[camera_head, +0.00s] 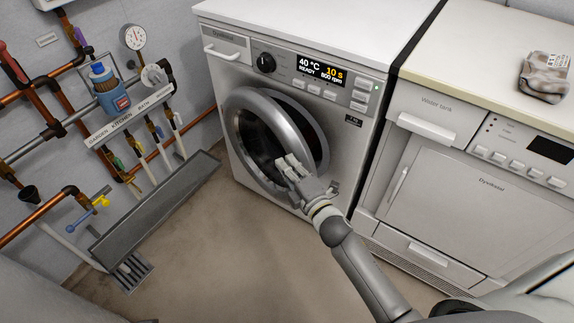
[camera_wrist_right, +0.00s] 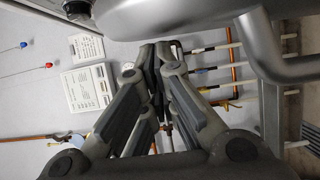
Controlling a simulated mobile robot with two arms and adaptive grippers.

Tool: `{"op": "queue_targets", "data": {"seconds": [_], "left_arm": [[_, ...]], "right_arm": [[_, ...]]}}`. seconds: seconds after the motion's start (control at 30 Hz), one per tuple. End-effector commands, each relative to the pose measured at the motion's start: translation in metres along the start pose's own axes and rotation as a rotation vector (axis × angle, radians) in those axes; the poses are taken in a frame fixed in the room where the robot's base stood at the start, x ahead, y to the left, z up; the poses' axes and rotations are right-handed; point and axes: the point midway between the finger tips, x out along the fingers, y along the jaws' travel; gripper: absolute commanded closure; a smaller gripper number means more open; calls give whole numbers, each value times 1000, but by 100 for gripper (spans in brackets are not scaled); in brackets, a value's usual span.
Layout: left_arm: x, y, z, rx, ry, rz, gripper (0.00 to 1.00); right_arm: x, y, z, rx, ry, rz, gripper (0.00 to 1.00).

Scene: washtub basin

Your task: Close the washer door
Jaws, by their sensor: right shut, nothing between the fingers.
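The white washer (camera_head: 235,70) stands in the middle of the head view. Its round door (camera_head: 236,125), a thick grey ring with dark glass, stands ajar, apart from the washer front on the right side. My right gripper (camera_head: 288,168) is shut and empty at the lower right part of the door, overlapping the ring in the picture; I cannot tell whether it touches. In the right wrist view its fingers (camera_wrist_right: 158,62) are together, and a curved grey part, probably the door ring (camera_wrist_right: 190,20), is close above them. My left gripper is not in view.
A dryer (camera_head: 455,190) stands right of the washer, with a wrapped item (camera_head: 544,76) on top. The floor (camera_head: 235,265) in front of the washer is clear.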

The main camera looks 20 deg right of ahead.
Motion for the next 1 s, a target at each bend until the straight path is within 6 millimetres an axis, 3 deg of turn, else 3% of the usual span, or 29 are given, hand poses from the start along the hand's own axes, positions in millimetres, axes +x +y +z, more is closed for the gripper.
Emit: {"op": "queue_targets", "data": {"seconds": [0.17,0.27,0.5,0.7,1.0], "left_arm": [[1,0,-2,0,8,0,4],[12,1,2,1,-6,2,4],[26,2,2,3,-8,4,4],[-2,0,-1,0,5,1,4],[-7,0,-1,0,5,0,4]], "right_arm": [[3,0,12,-8,36,3,100],[5,0,25,-9,70,4,100],[13,-1,68,-9,128,-1,100],[22,-1,101,-3,131,0,100],[24,2,113,-2,120,-1,100]]}}
